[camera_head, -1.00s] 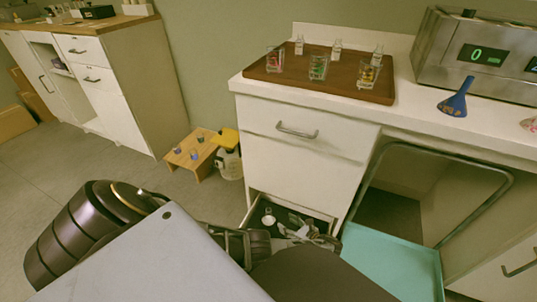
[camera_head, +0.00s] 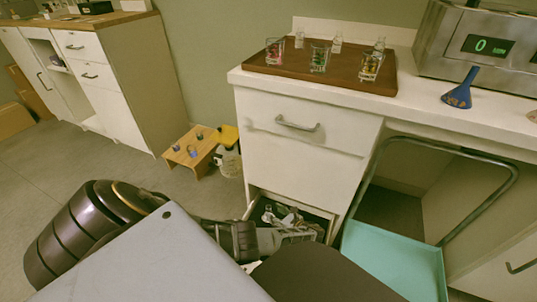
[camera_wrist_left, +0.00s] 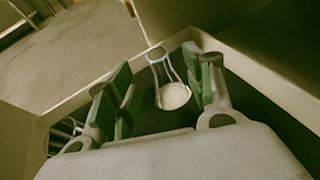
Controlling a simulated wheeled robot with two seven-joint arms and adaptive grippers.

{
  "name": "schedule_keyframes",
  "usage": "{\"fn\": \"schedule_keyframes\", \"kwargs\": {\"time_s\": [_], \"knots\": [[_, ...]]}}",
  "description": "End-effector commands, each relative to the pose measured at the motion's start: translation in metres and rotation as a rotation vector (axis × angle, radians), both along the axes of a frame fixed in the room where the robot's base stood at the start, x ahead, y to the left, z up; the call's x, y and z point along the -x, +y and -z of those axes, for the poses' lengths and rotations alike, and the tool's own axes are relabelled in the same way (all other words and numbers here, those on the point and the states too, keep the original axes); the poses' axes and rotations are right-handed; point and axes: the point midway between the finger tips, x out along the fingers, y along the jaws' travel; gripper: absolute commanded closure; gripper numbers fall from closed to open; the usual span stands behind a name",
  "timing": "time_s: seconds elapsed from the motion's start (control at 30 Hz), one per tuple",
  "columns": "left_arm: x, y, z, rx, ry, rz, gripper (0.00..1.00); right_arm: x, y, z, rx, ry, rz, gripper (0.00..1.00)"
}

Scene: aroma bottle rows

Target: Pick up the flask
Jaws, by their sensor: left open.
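The flask (camera_wrist_left: 172,94) is clear glass with a narrow neck and a pale round base. It lies in the open lower drawer (camera_head: 325,217) of the white cabinet. In the left wrist view it sits between the two green-padded fingers of my left gripper (camera_wrist_left: 160,75), with gaps to both, so the gripper is open around it and not closed on it. In the head view my left gripper (camera_head: 288,222) reaches into the drawer and hides much of what is inside. My right gripper is not in view.
A teal cart (camera_head: 395,262) stands right of the drawer. A small wooden stool (camera_head: 183,157) stands left.

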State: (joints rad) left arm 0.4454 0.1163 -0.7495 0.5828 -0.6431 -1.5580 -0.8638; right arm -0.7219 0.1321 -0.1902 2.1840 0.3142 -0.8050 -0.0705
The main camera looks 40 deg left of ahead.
Motion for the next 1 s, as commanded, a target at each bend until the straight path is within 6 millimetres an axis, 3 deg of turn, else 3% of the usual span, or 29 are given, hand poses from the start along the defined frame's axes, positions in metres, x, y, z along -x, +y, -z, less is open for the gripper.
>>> {"fn": "schedule_keyframes", "kwargs": {"time_s": [0.27, 0.8, 1.0], "knots": [[0.000, 0.002, 0.000, -0.001, 0.000, 0.000, 0.48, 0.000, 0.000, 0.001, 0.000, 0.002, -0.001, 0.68], [-0.004, 0.044, 0.014, -0.002, 0.000, -0.001, 0.48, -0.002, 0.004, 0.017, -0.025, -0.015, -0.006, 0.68], [-0.005, 0.050, 0.015, 0.000, 0.000, 0.000, 0.48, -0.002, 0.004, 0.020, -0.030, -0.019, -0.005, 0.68]]}}
